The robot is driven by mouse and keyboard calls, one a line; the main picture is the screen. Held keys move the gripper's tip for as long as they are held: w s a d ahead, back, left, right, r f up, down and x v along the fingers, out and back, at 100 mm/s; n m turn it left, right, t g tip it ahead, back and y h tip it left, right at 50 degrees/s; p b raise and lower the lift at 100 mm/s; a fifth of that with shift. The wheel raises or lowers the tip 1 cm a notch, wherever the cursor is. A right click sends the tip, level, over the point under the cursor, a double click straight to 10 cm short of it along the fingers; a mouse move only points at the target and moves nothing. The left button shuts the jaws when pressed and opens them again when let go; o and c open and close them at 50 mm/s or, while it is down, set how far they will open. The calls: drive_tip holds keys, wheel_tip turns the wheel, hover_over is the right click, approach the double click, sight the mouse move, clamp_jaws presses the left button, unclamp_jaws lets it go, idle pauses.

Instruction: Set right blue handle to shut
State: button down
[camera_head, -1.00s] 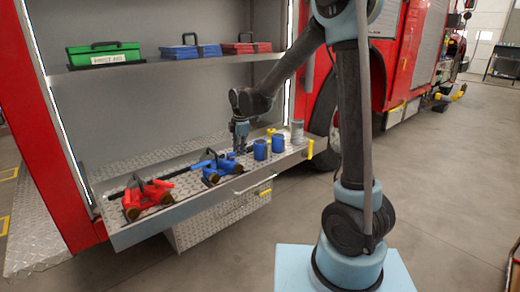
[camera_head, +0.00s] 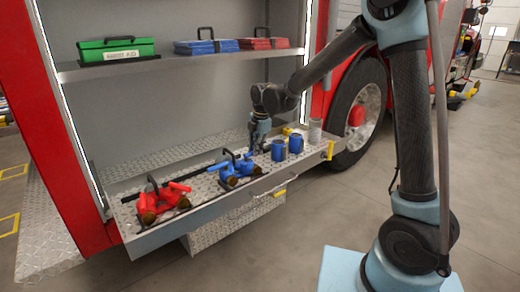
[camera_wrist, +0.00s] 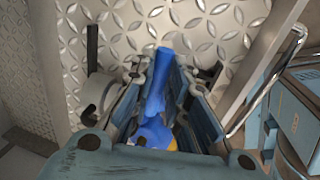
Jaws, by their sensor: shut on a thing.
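The blue pump fitting (camera_head: 229,180) sits on the pulled-out metal tray (camera_head: 150,240), with blue handles and a black bar above it. My gripper (camera_head: 254,152) points down at its right side. In the wrist view a blue handle (camera_wrist: 156,88) runs between my two fingers (camera_wrist: 160,100), which are shut on it. A yellow and blue part shows below the handle, near the palm. The fingers hide much of the fitting, so the handle's exact angle is hard to tell.
A red fitting (camera_head: 160,200) stands on the tray to the left. A shelf (camera_head: 150,68) above holds green, blue and red cases. Open floor lies in front.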

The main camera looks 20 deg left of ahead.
drive_tip(key=shift+w+d, duration=0.1)
drive_tip(key=shift+w, duration=0.15)
drive_tip(key=c, duration=1.6)
unclamp_jaws()
drive_tip(key=shift+o, duration=0.2)
drive_tip(key=shift+s, duration=0.1)
drive_tip(key=shift+r, duration=0.1)
drive_tip(key=shift+r, duration=0.25)
wheel_tip(320, 180, up, 11)
drive_tip(key=d, duration=0.2)
drive_tip(key=shift+s, duration=0.4)
